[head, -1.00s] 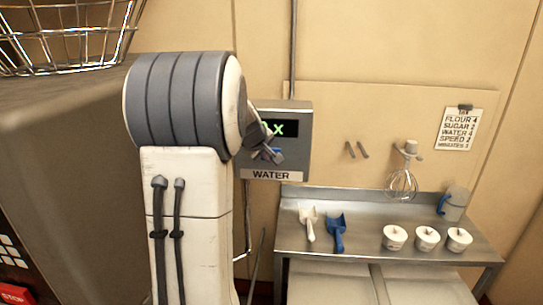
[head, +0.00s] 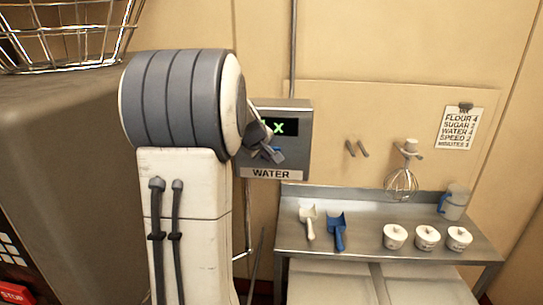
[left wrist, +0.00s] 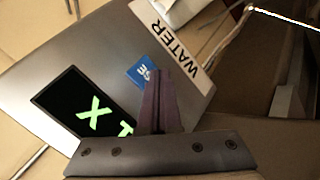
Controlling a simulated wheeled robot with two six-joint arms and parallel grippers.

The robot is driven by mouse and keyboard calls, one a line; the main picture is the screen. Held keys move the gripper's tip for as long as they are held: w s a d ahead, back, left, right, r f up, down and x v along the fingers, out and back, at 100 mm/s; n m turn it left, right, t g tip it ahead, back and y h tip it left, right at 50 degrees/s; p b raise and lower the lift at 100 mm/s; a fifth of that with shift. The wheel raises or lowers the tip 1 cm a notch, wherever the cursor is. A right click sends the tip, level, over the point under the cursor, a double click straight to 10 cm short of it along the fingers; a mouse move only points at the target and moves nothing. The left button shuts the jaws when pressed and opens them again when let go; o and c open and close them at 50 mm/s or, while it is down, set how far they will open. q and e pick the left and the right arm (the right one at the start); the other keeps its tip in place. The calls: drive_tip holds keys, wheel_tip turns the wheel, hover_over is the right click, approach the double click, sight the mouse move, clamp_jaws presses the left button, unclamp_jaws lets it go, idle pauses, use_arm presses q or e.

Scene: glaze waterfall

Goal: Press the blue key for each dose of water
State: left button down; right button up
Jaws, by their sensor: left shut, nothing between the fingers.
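The grey water box (head: 298,140) hangs on the wall, with a WATER label (head: 271,174) below and a dark display with green characters (head: 283,127). Its blue key (left wrist: 138,73) shows in the left wrist view between the display and the label, partly covered by my fingers. My left gripper (head: 279,156) is in front of the box. It is shut and empty, and its fingertips (left wrist: 161,72) overlap the edge of the blue key in the left wrist view. I cannot tell whether they touch it. My right gripper is not in view.
A steel shelf (head: 365,240) holds scoops, several white tubs and a blue-handled jug (head: 454,203). A whisk (head: 402,180) hangs above. A wire basket (head: 70,35) and a red STOP button (head: 13,294) are at the left.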

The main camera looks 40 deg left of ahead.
use_arm(q)
drive_tip(key=shift+s+d, duration=0.25)
drive_tip(key=shift+s, duration=0.15)
drive_tip(key=shift+s, duration=0.1)
drive_tip(key=shift+s+d+b, duration=0.3)
drive_tip(key=shift+s+d, duration=0.15)
drive_tip(key=shift+s, duration=0.25)
drive_tip(key=shift+s+d+b, duration=0.3)
drive_tip(key=shift+s+d, duration=0.1)
drive_tip(key=shift+s, duration=0.25)
drive_tip(key=shift+s+d+b, duration=0.3)
drive_tip(key=shift+s+d, duration=0.15)
drive_tip(key=shift+s, duration=0.25)
idle(2.9)
drive_tip(key=s+n+t+h, duration=0.1)
drive_tip(key=s+d+t+h+b, duration=0.1)
drive_tip(key=s+n+t+h+b, duration=0.1)
drive_tip(key=shift+s+d+f+n+h, duration=0.25)
drive_tip(key=shift+d+n+h, duration=0.05)
idle(0.4)
